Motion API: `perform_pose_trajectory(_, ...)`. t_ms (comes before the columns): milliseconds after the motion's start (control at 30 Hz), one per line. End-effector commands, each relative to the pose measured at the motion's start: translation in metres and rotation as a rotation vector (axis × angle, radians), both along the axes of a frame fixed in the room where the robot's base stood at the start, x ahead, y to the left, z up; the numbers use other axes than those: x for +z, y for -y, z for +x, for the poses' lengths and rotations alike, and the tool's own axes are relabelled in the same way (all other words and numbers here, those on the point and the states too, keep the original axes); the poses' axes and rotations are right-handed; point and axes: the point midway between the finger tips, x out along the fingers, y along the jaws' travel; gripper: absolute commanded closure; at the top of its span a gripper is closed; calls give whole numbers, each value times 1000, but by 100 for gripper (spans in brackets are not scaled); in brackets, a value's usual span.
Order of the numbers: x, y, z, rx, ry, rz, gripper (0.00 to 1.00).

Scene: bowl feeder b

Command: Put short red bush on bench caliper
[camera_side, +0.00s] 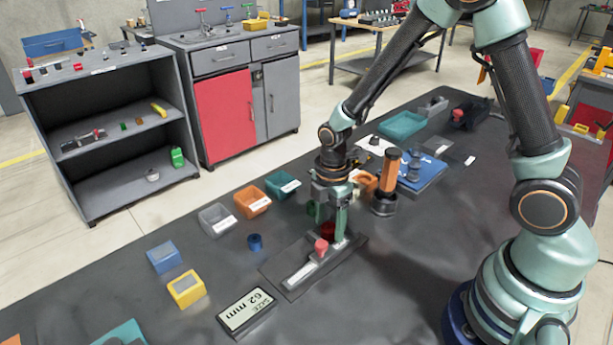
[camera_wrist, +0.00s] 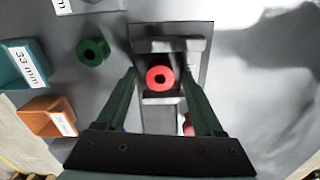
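The short red bush (camera_wrist: 160,78) is a red ring with a dark hole, seen end-on in the wrist view. It sits at the grey bench caliper (camera_wrist: 185,46), between its jaws. In the side view the bush (camera_side: 328,230) is partly hidden by my fingers, and the caliper (camera_side: 302,275) lies on a dark plate with a red knob (camera_side: 321,246). My gripper (camera_wrist: 159,74) is open, with one finger on each side of the bush and a visible gap to it. It points down over the caliper in the side view (camera_side: 332,226).
A sign reading "SIZE 62 mm" (camera_side: 247,311) stands in front. Left of the caliper are a blue bush (camera_side: 255,242) and small bins, including a grey one (camera_side: 217,219). A green bush (camera_wrist: 92,51) lies left in the wrist view. An orange-topped post (camera_side: 388,180) stands close right of my gripper.

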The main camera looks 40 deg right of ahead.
Motion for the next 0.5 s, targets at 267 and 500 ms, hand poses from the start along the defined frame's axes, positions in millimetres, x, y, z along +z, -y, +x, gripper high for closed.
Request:
perform_pose_trajectory(267,0,0,0,0,0,0,26)
perform_pose_trajectory(500,16,0,1,0,4,0,26)
